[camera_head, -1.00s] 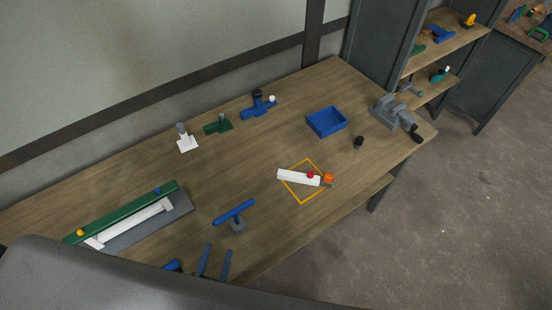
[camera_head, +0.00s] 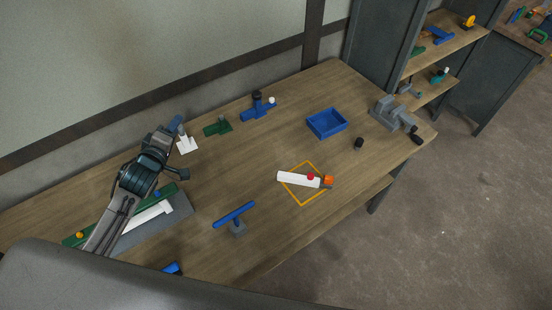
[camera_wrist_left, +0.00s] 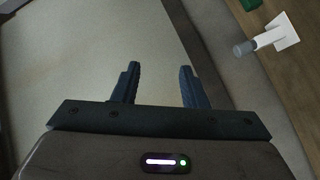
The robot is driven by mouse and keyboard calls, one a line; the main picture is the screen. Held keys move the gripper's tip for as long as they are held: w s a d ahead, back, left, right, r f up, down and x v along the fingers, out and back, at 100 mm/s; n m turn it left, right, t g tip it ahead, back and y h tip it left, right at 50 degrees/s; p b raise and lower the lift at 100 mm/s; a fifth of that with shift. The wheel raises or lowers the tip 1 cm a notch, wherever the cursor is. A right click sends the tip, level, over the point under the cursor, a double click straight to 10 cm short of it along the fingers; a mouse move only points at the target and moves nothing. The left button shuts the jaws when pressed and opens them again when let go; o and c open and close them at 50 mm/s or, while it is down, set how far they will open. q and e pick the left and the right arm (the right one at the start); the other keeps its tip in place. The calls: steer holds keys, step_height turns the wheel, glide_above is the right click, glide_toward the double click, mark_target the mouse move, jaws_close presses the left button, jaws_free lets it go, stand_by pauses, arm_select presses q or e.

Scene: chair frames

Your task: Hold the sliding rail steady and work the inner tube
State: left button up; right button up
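A white tube (camera_head: 293,177) with a red knob and an orange-and-grey right end lies inside an orange square outline (camera_head: 301,203) on the table. At the left, a green bar (camera_head: 170,190) stands with a white bar (camera_head: 153,214) on a grey base plate (camera_head: 181,212); my left arm hides part of them. My left gripper (camera_head: 171,130) is raised near the wall, beside the white stand (camera_head: 187,145). In the left wrist view its two fingers (camera_wrist_left: 160,84) are apart with nothing between them. My right gripper is not in view.
A blue T-shaped piece (camera_head: 234,213) stands on a grey block in front. A green piece (camera_head: 218,128), a blue fitting (camera_head: 258,108), a blue tray (camera_head: 327,122), a black cylinder (camera_head: 358,142) and a grey vise (camera_head: 391,111) stand on the table.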

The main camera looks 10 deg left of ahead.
arm_select(q)
steer(key=w+a+r+n+g+y, duration=0.2)
steer(key=a+r, duration=0.1)
steer(key=a, duration=0.1)
steer(key=m+g+h, duration=0.6)
steer(key=m+g, duration=0.8)
steer(key=m, duration=1.9)
glide_toward(285, 174)
steer(key=f, duration=0.2)
steer(key=shift+d+x, duration=0.2)
steer(key=shift+x, duration=3.5)
steer(key=shift+s+r, duration=0.1)
jaws_close()
